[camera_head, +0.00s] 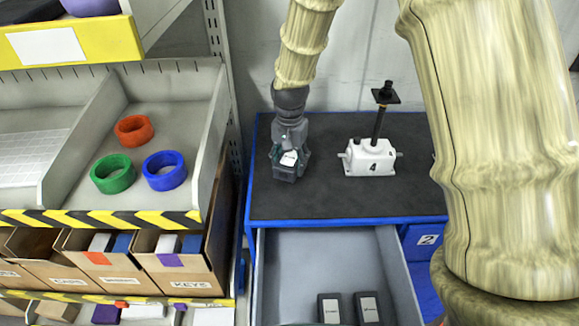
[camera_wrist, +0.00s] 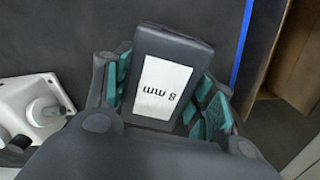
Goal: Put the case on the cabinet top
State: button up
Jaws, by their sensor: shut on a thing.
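My gripper (camera_head: 289,163) is over the left part of the dark cabinet top (camera_head: 330,205). In the wrist view, my gripper (camera_wrist: 165,98) is shut on a dark grey case (camera_wrist: 185,45) with a white label reading "8 mm". Its green-padded fingers are on both sides of the case. In the head view, only the white label and a bit of the case (camera_head: 290,158) show between the fingers. I cannot tell whether the case touches the cabinet top or is held just above it.
A white screw jack (camera_head: 369,157) marked 4 stands right of my gripper. It also shows in the wrist view (camera_wrist: 30,105). The drawer (camera_head: 320,265) below is open, with two dark cases (camera_head: 347,309) inside. Shelving with coloured rings (camera_head: 112,173) and card boxes (camera_head: 180,263) stands left.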

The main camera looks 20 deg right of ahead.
aim_at(290, 158)
jog(key=shift+f+p, duration=0.75)
jog(key=shift+f, duration=0.7)
jog(key=shift+f, duration=0.15)
jog(key=o, duration=1.3)
jog(key=shift+r, duration=0.2)
jog(key=shift+r+b, duration=2.45)
jog(key=shift+r, duration=3.5)
